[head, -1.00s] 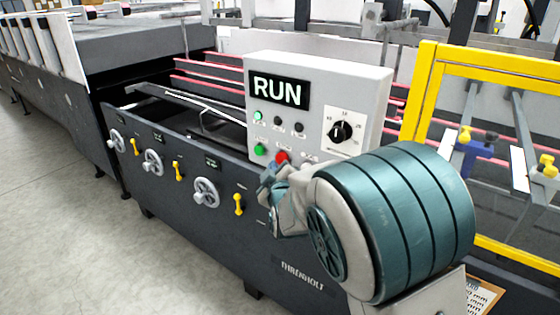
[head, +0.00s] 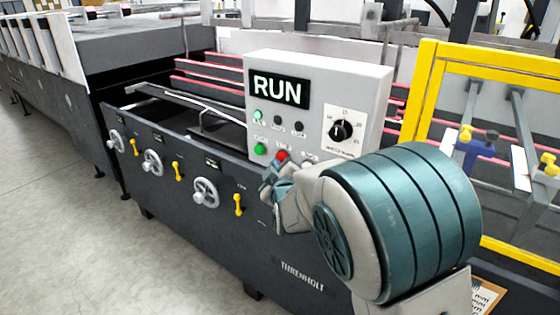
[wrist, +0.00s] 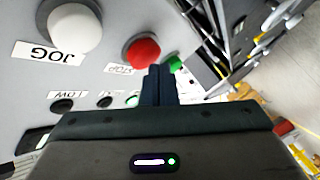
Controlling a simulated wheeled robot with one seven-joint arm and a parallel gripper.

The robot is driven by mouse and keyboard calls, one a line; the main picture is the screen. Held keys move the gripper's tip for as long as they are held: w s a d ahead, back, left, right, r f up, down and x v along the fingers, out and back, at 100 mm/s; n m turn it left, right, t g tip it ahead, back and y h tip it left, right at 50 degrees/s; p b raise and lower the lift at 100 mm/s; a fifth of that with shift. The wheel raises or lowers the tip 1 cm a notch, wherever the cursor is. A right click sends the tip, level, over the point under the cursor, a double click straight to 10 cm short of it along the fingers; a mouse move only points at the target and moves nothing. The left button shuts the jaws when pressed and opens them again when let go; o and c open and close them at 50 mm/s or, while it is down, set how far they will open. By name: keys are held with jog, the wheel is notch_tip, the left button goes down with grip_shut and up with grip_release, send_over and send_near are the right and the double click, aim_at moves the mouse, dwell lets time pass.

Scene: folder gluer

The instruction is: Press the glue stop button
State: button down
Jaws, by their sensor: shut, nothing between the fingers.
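A grey control panel (head: 375,85) carries a red button (head: 281,155), which in the wrist view (wrist: 142,52) has an upside-down STOP label under it. A green button (head: 260,148) sits to its left in the head view; it also shows in the wrist view (wrist: 175,63), partly behind my fingers. A white JOG button (wrist: 75,28) is on the red button's other side. My gripper (head: 268,178) is shut and empty, just below the red button in the head view.
The panel's display (head: 279,90) reads RUN, and a green lamp (head: 258,115) is lit below it. A black rotary knob (head: 341,131) is to the right. Handwheels (head: 205,193) and yellow levers (head: 239,204) line the machine's front. A yellow guard frame (head: 427,90) stands at right.

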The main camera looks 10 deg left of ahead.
jog(key=shift+w+d+b, duration=0.2)
jog(key=shift+w+b, duration=0.15)
jog(key=shift+w, duration=0.15)
dwell(0.5)
jog(key=shift+s, duration=0.15)
jog(key=shift+s+a, duration=0.3)
jog(key=shift+s, duration=0.45)
jog(key=s, duration=0.1)
jog(key=s+a, duration=0.1)
jog(key=s, duration=0.1)
jog(key=s+a, duration=0.1)
jog(key=shift+s, duration=0.3)
dwell(0.6)
